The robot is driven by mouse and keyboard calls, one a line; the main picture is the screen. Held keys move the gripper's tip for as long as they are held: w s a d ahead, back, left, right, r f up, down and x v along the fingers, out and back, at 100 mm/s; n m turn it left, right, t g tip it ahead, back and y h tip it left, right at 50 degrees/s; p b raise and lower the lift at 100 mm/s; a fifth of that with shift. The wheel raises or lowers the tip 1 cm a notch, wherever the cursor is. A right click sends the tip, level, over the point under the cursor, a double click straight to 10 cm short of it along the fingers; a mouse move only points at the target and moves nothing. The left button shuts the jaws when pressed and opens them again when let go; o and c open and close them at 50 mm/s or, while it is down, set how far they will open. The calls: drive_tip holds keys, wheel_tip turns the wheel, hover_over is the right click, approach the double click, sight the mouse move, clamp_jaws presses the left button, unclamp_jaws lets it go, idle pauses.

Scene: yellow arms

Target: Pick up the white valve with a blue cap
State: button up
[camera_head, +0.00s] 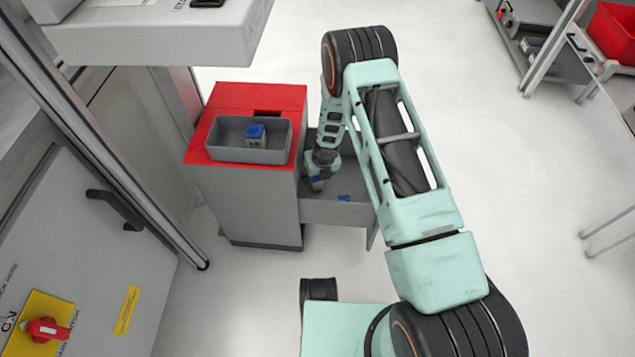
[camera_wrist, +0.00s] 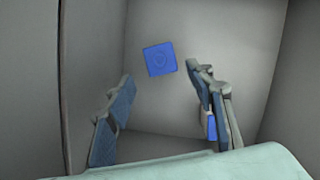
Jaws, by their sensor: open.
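A blue square cap (camera_wrist: 159,59) shows from above on the drawer floor in the wrist view; its white body is hidden beneath it. In the head view a blue patch (camera_head: 343,197) shows in the open drawer. My gripper (camera_wrist: 160,74) is open and empty, pointing down into the drawer, with the cap beyond and between its fingertips. A second bright blue piece (camera_wrist: 211,125) shows by the right finger; I cannot tell whether it is another cap. A pale block with a blue cap (camera_head: 256,134) sits in the grey tray on the cabinet.
The grey tray (camera_head: 222,142) rests on the red-topped cabinet (camera_head: 233,97). The open grey drawer (camera_head: 330,213) sticks out to the right, its walls close around my gripper. A workbench (camera_head: 150,35) overhangs at upper left. The floor right of my arm is clear.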

sight(318, 178)
drive_tip(key=x, duration=0.2)
drive_tip(key=b+x, duration=0.1)
drive_tip(key=x, duration=0.1)
drive_tip(key=b+x, duration=0.1)
drive_tip(key=x, duration=0.1)
drive_tip(key=shift+w+d, duration=0.2)
drive_tip(key=shift+w, duration=0.05)
drive_tip(key=shift+c, duration=0.5)
drive_tip(key=shift+r, duration=0.1)
drive_tip(key=c, duration=1.2)
